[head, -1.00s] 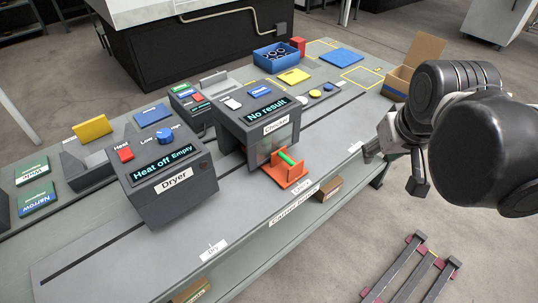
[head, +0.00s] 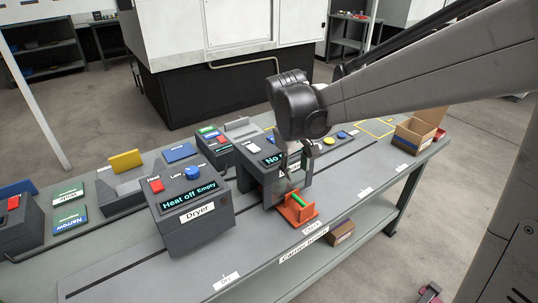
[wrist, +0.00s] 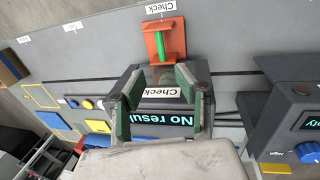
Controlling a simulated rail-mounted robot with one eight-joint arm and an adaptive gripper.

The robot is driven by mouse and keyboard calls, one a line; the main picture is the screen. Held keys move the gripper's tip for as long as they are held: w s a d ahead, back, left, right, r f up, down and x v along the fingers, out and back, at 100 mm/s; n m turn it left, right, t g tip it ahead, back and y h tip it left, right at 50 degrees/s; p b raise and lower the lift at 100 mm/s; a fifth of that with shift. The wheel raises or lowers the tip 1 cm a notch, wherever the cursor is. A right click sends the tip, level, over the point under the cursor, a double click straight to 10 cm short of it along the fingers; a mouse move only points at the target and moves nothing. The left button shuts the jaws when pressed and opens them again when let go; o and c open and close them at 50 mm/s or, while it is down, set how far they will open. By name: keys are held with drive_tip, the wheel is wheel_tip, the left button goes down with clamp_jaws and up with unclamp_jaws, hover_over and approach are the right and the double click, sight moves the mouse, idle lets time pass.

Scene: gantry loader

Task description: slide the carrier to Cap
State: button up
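The orange carrier (head: 297,209) stands at the front of the checker (head: 265,170), by the label reading Check (head: 312,227). A green rod (head: 299,200) lies on it. The carrier also shows at the top of the wrist view (wrist: 154,52), clear of my fingers. My gripper (head: 297,163) is above and just behind the carrier, over the checker's front. In the wrist view my two fingers (wrist: 160,78) are spread wide with nothing between them. Two more labels stand along the front edge to the right (head: 364,192) and farther right (head: 401,168); their words are too small to read.
The dryer (head: 190,215) stands left of the checker, with a Dry label (head: 227,281) in front. The slotted track (head: 345,155) looks clear right of the carrier. An open cardboard box (head: 415,135) sits at the bench's right end. Buttons and pads fill the back.

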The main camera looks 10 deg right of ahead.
sight(300, 200)
drive_tip(key=f, duration=0.4)
drive_tip(key=w+d+f, duration=0.1)
drive_tip(key=f, duration=0.4)
drive_tip(key=d+f+b, duration=0.1)
drive_tip(key=f, duration=0.3)
drive_tip(key=shift+w+d+f, duration=0.15)
drive_tip(key=shift+d+f, duration=0.05)
drive_tip(key=shift+f, duration=0.1)
clamp_jaws()
